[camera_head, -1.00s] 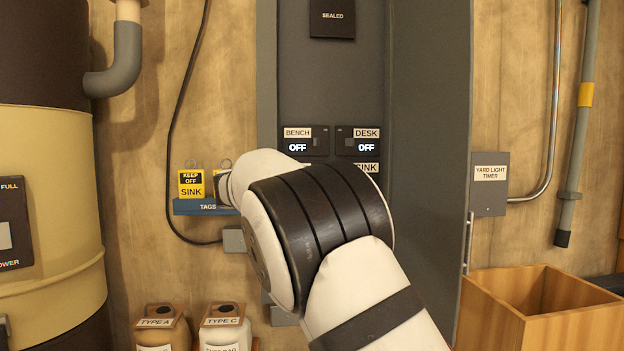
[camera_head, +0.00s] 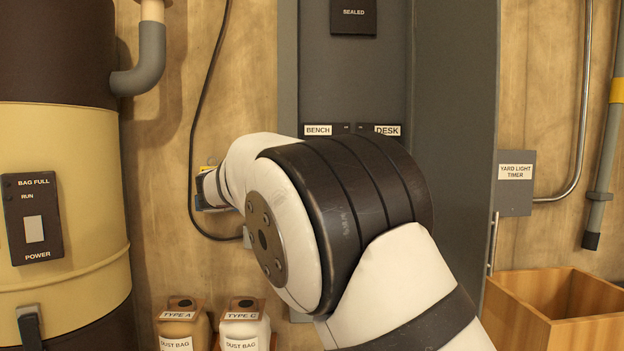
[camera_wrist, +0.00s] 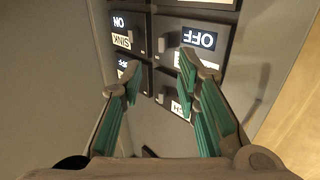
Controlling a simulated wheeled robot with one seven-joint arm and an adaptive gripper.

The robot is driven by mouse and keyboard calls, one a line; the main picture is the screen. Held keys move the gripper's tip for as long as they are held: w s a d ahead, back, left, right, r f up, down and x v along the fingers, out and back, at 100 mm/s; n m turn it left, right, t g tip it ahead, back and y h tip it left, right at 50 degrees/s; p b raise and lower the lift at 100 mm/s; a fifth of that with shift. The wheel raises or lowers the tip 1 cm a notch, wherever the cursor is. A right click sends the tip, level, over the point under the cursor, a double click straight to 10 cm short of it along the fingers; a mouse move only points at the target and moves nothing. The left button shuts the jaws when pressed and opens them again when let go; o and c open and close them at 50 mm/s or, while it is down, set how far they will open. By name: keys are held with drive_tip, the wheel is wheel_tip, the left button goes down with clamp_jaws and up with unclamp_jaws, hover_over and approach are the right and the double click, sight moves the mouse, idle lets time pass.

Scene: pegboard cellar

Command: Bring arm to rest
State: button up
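My arm (camera_head: 345,215) fills the middle of the head view, bent in front of the open grey switch panel (camera_head: 455,130). It hides my gripper there. In the wrist view my gripper (camera_wrist: 159,70) is open, its two green-lined fingers apart with nothing held between them. The fingertips overlap the dark switch modules in the picture; whether they touch cannot be told. One module (camera_wrist: 195,52) reads OFF, upside down. Another (camera_wrist: 130,32) reads ON, beside a SINK label. In the head view the BENCH label (camera_head: 318,130) and DESK label (camera_head: 387,130) show above my arm.
A cream and brown dust collector (camera_head: 75,170) stands at left. TYPE A (camera_head: 178,330) and TYPE C (camera_head: 242,328) dust bags are low beside it. A wooden box (camera_head: 555,310) is at lower right, below the yard light timer (camera_head: 515,185). The tag holder is mostly covered by my arm.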

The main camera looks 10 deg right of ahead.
drive_tip(key=d+r+n+t+y, duration=0.3)
drive_tip(key=d+r+t+y, duration=0.15)
drive_tip(key=r, duration=0.25)
drive_tip(key=s+r+n+t+y, duration=0.1)
drive_tip(key=s+n+t+y, duration=0.1)
drive_tip(key=s+n+y, duration=0.35)
drive_tip(key=s+d+f+g+y, duration=0.1)
drive_tip(key=s+f+g, duration=0.3)
drive_tip(key=s+f, duration=0.5)
drive_tip(key=s+d+f+n+g+y, duration=0.1)
drive_tip(key=s+d+f+g, duration=0.2)
drive_tip(key=s+f, duration=0.6)
drive_tip(key=s+d+f+g+y, duration=0.1)
drive_tip(key=s+f+g, duration=0.5)
drive_tip(key=s, duration=1.6)
wheel_tip(320, 180, down, 4)
drive_tip(key=shift+s+d+f+y, duration=0.1)
drive_tip(key=shift+s+d+y, duration=0.2)
drive_tip(key=shift+d, duration=0.1)
